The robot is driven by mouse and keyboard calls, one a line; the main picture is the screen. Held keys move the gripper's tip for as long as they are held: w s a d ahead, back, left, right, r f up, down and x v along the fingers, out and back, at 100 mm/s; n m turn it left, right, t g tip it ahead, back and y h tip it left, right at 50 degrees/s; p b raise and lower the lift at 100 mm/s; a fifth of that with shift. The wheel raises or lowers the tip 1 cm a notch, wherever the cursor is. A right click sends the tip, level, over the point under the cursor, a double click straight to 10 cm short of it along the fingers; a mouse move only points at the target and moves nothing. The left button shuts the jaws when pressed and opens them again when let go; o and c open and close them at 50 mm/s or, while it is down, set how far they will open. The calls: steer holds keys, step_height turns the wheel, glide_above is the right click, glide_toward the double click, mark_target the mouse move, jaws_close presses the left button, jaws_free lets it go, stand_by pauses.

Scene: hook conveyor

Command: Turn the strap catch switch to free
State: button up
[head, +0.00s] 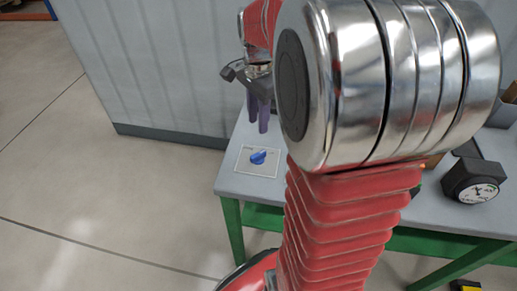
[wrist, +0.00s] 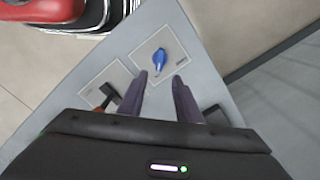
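The blue switch knob (head: 258,157) sits on a pale square plate (head: 244,168) near the left corner of the grey table. In the wrist view the blue knob (wrist: 160,60) shows just beyond the fingertips, near the middle of its plate (wrist: 137,50). Small print on the plate is too small to read. My gripper (head: 258,126) has purple fingers pointing down, above and behind the knob in the head view. In the wrist view my gripper (wrist: 160,77) is open with nothing between its fingers. No contact with the knob is visible.
A second plate with an orange and black handle (wrist: 105,98) lies left of the fingers in the wrist view. A dark gauge with a white dial (head: 478,191) stands on the table (head: 432,207) at right. A grey wall (head: 150,60) rises behind. My arm hides the table's middle.

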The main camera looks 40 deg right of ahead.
mark_target(258, 153)
step_height(258, 153, down, 13)
steer(key=shift+f, duration=0.1)
stand_by(0.5)
steer(key=shift+c, duration=0.3)
jaws_close()
steer(key=shift+d, duration=0.2)
steer(key=shift+a, duration=0.2)
